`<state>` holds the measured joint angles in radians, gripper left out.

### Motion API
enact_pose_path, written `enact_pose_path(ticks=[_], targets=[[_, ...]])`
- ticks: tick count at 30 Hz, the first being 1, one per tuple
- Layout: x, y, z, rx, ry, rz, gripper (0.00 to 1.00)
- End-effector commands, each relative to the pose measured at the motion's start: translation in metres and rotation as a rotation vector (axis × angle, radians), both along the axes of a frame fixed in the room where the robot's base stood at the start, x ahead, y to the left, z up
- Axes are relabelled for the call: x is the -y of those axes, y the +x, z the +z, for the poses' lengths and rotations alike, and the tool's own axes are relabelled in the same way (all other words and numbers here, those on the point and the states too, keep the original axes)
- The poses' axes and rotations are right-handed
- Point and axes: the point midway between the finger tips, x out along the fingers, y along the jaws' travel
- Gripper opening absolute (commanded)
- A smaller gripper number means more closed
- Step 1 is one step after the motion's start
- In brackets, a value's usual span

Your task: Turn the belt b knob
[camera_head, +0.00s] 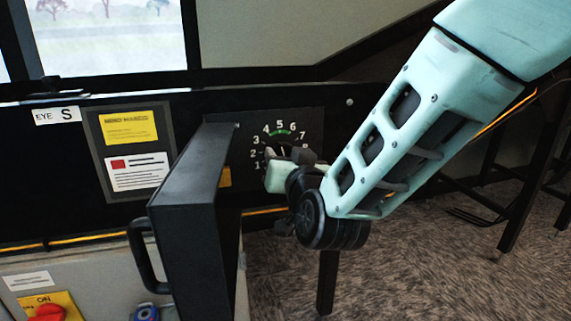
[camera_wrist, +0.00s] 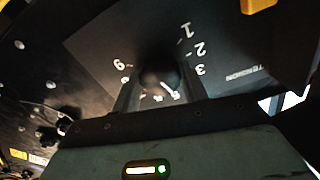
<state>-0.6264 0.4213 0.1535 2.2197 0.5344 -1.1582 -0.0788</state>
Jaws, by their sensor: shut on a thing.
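A dark round knob (camera_wrist: 159,77) sits on a black dial plate (camera_head: 314,121) with white numbers and a green mark near 4 to 5. My gripper (camera_head: 282,168) is at the dial in the head view and covers most of the knob there. In the wrist view my gripper (camera_wrist: 160,88) has one finger on each side of the knob and is shut on it. A white pointer line shows at the knob beside the 5. No readable belt b label shows.
A black box with a handle (camera_head: 190,205) stands out just left of the dial, close to my gripper. Yellow and white notices (camera_head: 128,125) are on the panel further left. A red knob (camera_head: 48,313) sits low on the left.

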Motion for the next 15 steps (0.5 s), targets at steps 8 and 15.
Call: enact_pose_path(ticks=[8,15], targets=[[0.0006,-0.0003,-0.0042,-0.076,0.253,-0.002,0.2],[0.0005,-0.0001,-0.0043,-0.137,0.463,-0.002,0.2]])
